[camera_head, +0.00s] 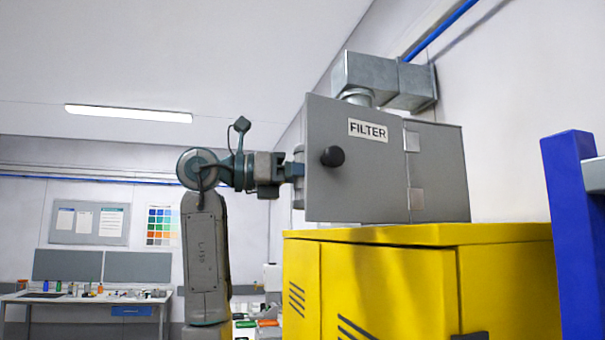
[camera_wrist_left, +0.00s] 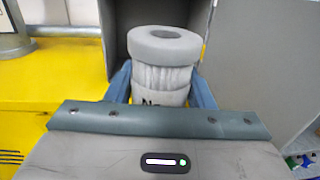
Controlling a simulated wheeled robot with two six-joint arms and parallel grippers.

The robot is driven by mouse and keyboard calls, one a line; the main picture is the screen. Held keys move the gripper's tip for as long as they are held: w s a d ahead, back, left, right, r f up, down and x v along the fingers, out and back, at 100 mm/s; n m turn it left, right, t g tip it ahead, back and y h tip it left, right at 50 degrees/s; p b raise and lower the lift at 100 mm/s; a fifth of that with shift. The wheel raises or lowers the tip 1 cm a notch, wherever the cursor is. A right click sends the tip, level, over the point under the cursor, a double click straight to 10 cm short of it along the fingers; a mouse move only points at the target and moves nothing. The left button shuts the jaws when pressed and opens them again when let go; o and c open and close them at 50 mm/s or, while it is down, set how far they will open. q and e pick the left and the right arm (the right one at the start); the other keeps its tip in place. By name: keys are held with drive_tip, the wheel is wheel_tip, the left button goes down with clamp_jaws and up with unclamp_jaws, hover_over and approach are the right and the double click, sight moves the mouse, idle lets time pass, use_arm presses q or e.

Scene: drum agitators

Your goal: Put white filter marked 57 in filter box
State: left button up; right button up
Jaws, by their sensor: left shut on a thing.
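The white filter (camera_wrist_left: 165,75) is a ribbed cylinder with a grey ring-shaped top and a round hole; it stands upright in the left wrist view. Dark lettering starting "No" shows on its lower band, but the number is hidden. My left gripper (camera_wrist_left: 161,90) is shut on it, a blue finger on each side. The filter is at the open front of the grey filter box (camera_wrist_left: 150,14); how far inside it is, I cannot tell. In the head view the box's open door (camera_head: 350,180), labelled FILTER, hides my fingers and the filter. My right gripper is not in view.
The box stands on a yellow cabinet (camera_head: 400,290). A metal duct (camera_head: 385,80) rises from the box to the wall. The open door (camera_wrist_left: 262,70) stands close on the right in the wrist view. A blue post (camera_head: 575,230) is at far right.

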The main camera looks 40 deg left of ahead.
use_arm(q)
drive_tip(key=x, duration=0.5)
drive_tip(key=f+x, duration=0.1)
drive_tip(key=x, duration=0.1)
drive_tip(key=shift+w+d, duration=0.1)
drive_tip(key=shift+w, duration=0.3)
drive_tip(key=shift+w+d+f, duration=0.15)
drive_tip(key=shift+w+d, duration=0.1)
drive_tip(key=shift+w, duration=0.25)
drive_tip(key=shift+w+d, duration=0.25)
drive_tip(key=shift+w, duration=0.3)
drive_tip(key=shift+p+x, duration=0.3)
drive_tip(key=shift+x, duration=1.4)
drive_tip(key=shift+p+x, duration=0.3)
drive_tip(key=shift+x, duration=1.45)
drive_tip(key=shift+w+d+f+p, duration=0.15)
drive_tip(key=shift+w+d, duration=0.1)
drive_tip(key=shift+w, duration=0.45)
drive_tip(key=shift+w+d+r+p, duration=0.15)
drive_tip(key=shift+w+d, duration=0.1)
drive_tip(key=shift+w, duration=0.4)
drive_tip(key=shift+f, duration=0.55)
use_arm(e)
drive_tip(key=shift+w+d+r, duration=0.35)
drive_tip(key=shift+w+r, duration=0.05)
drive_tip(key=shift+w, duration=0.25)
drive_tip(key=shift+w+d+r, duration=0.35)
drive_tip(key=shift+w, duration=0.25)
